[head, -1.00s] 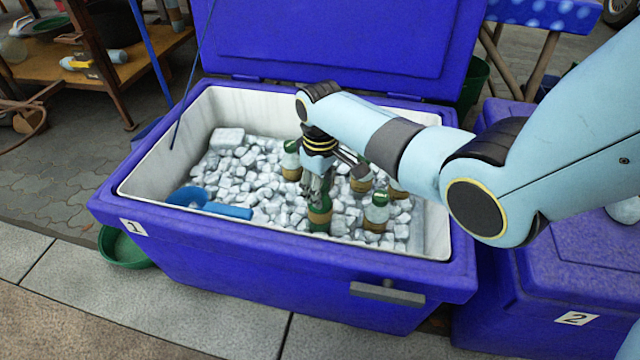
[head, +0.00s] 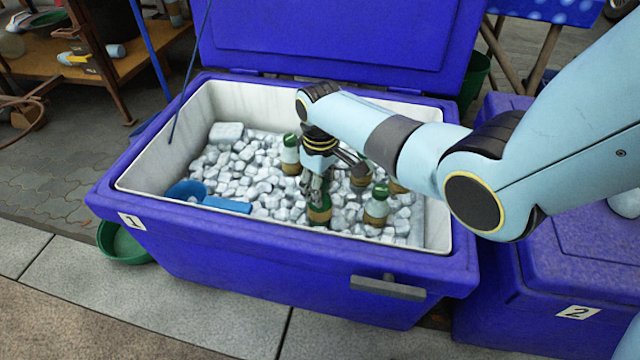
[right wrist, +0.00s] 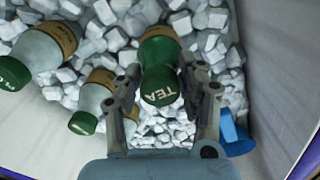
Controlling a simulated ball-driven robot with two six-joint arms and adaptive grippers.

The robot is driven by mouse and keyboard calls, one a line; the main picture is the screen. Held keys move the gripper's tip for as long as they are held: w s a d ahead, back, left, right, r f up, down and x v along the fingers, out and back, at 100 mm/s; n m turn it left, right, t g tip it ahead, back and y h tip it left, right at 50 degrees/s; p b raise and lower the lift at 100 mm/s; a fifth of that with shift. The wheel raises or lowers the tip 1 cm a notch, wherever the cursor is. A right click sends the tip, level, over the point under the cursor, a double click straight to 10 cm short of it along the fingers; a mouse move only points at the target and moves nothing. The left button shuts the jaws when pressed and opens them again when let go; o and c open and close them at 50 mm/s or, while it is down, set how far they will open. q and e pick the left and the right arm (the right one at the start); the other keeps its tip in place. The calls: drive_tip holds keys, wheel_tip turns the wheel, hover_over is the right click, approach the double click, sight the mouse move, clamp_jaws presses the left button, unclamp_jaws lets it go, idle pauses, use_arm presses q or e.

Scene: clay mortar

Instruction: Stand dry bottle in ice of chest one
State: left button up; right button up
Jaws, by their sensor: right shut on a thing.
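The blue chest marked 1 (head: 240,250) stands open, with a white inner wall and loose ice (head: 235,170) inside. My right gripper (head: 318,192) reaches down into the chest and is shut on a bottle (head: 319,214) with a brown label. In the right wrist view the held bottle (right wrist: 162,80) has a green cap reading TEA and sits between the two fingers. Its lower part is down among the ice; I cannot tell how deep. Other green-capped bottles stand in the ice, one to the right (head: 377,207) and one behind (head: 291,155). My left gripper is not in view.
A blue scoop (head: 205,198) lies on the ice at the left. The raised lid (head: 330,35) is behind. Closed chest 2 (head: 575,245) stands at the right. A green bowl (head: 122,245) is on the ground at the left.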

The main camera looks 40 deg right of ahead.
idle(0.5)
drive_tip(key=shift+f, duration=0.55)
drive_tip(key=o, duration=1.7)
drive_tip(key=shift+o, duration=0.2)
